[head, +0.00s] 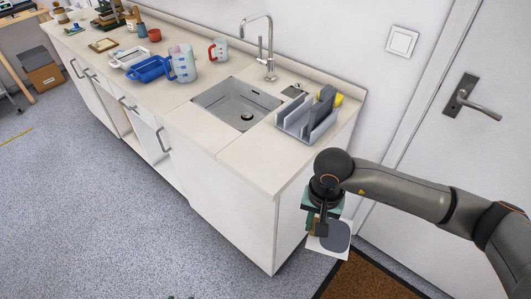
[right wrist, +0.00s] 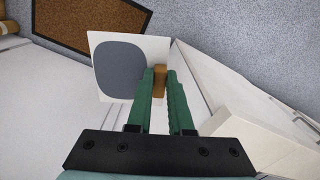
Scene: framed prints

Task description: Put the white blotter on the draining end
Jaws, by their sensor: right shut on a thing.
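The white blotter (head: 318,246) is a white square with a dark grey rounded patch and a brown grip piece. My right gripper (head: 319,226) is shut on the brown piece and holds the blotter off the counter, in front of its right end and low beside the door. In the right wrist view, the green fingers (right wrist: 160,85) close on the brown piece, with the blotter (right wrist: 155,48) beyond them. The draining end (head: 262,158) is the pale counter right of the sink. Only tiny dark green tips show at the head view's bottom edge, perhaps my left gripper.
A grey dish rack (head: 294,127) with dark plates stands at the back of the draining end; its front part is bare. The sink (head: 236,103) is left of it. A measuring jug (head: 183,64) and blue tub (head: 150,69) stand farther left. A door handle (head: 478,103) juts out at right.

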